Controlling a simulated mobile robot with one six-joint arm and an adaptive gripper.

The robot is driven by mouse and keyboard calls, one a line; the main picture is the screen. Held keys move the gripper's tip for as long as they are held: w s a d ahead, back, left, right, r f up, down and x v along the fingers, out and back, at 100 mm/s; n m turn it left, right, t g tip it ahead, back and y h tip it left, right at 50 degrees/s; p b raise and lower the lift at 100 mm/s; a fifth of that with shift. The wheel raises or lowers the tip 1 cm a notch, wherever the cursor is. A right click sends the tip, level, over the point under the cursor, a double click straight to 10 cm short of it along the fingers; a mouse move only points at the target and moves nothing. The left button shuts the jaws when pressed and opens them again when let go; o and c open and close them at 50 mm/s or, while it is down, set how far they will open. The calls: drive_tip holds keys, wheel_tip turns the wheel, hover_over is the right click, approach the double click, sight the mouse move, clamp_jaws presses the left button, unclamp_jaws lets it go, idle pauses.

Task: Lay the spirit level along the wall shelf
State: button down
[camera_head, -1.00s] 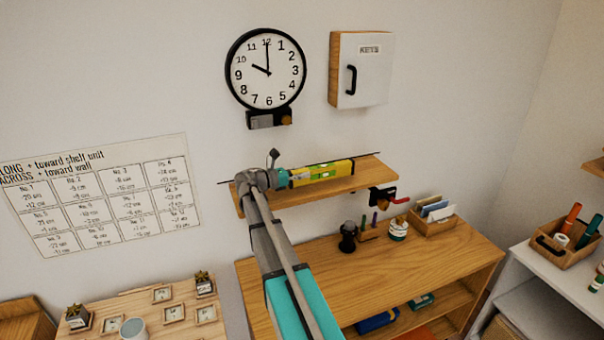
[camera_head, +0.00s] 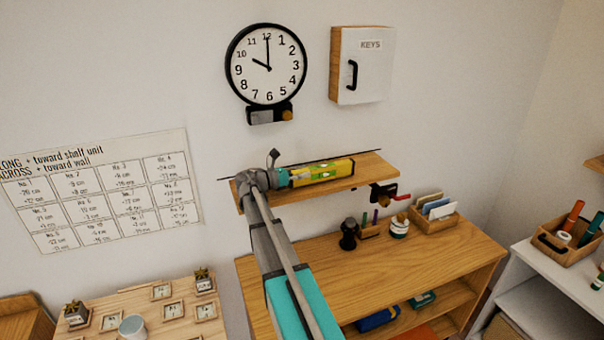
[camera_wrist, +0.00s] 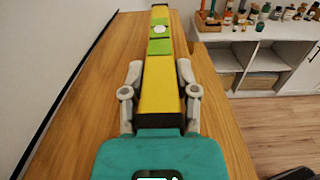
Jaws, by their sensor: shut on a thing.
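The yellow spirit level (camera_head: 328,170), with green parts, lies lengthwise over the wooden wall shelf (camera_head: 372,168). In the wrist view the level (camera_wrist: 160,92) points away from me, roughly in line with the shelf board (camera_wrist: 98,92). My gripper (camera_head: 285,178) is at the level's left end, near the shelf's left end. In the wrist view my gripper's fingers (camera_wrist: 160,75) are on both sides of the level and shut on it. I cannot tell whether the level's underside touches the shelf. The level's near end is partly hidden by my gripper.
A wall clock (camera_head: 266,66) and a key cabinet (camera_head: 361,66) hang above the shelf. A red-handled clamp (camera_head: 386,194) is at the shelf's front right. Below stands a wooden cabinet (camera_head: 430,262) with a card box (camera_head: 434,217) and small items on top. The shelf's right end is bare.

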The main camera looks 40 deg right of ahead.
drive_tip(key=shift+f+b, duration=0.45)
drive_tip(key=shift+c, duration=1.5)
unclamp_jaws()
drive_tip(key=shift+a, duration=0.1)
drive_tip(key=v, duration=1.1)
drive_tip(key=shift+w+a+r, duration=0.1)
drive_tip(key=shift+w+a, duration=0.1)
drive_tip(key=shift+a, duration=0.2)
drive_tip(key=shift+s, duration=0.15)
